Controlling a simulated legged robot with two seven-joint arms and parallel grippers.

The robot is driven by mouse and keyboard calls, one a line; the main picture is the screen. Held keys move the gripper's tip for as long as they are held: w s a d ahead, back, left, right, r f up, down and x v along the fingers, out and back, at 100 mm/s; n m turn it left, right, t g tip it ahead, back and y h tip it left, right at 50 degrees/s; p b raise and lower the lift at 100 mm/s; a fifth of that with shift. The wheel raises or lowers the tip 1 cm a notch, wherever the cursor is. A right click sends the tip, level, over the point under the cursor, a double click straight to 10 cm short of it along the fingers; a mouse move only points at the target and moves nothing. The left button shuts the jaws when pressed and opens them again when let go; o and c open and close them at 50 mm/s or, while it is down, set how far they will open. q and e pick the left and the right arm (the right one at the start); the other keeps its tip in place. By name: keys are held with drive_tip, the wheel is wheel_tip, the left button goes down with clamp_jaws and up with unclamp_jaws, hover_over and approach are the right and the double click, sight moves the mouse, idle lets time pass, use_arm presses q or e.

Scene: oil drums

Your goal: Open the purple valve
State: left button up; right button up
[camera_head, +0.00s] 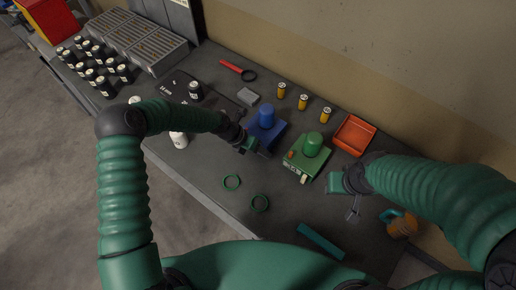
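I cannot make out any purple valve in the head view. A blue device with a rounded top (267,115) stands on the grey bench, and a green device with a rounded top (313,144) stands to its right. My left gripper (249,144) is at the lower left side of the blue device, close to it; whether it touches is unclear. My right gripper (338,183) is over the bench, below and right of the green device. The finger gaps of both grippers are too small to judge.
An orange tray (354,134) and several small yellow cylinders (303,102) stand near the wall. Several dark bottles (104,88) and grey crates (152,48) fill the far left.

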use_arm(q)
drive_tip(key=shift+d+r+t+y+p, duration=0.15)
drive_tip(key=shift+d+t+y+p, duration=0.3)
drive_tip(key=shift+y, duration=0.45)
drive_tip(key=shift+f+m+t+y, duration=0.25)
drive_tip(key=shift+m+t+y, duration=0.15)
drive_tip(key=shift+t+y, duration=0.35)
drive_tip(key=shift+s, duration=0.1)
drive_tip(key=o, duration=1.1)
drive_tip(key=shift+o, duration=1.1)
drive_tip(key=shift+f, duration=0.15)
drive_tip(key=shift+y, duration=0.25)
drive_tip(key=b+v, duration=0.1)
drive_tip(key=v, duration=1.5)
drive_tip(key=shift+r+b, duration=0.35)
drive_tip(key=shift+r, duration=0.05)
drive_tip(key=shift+a, duration=0.15)
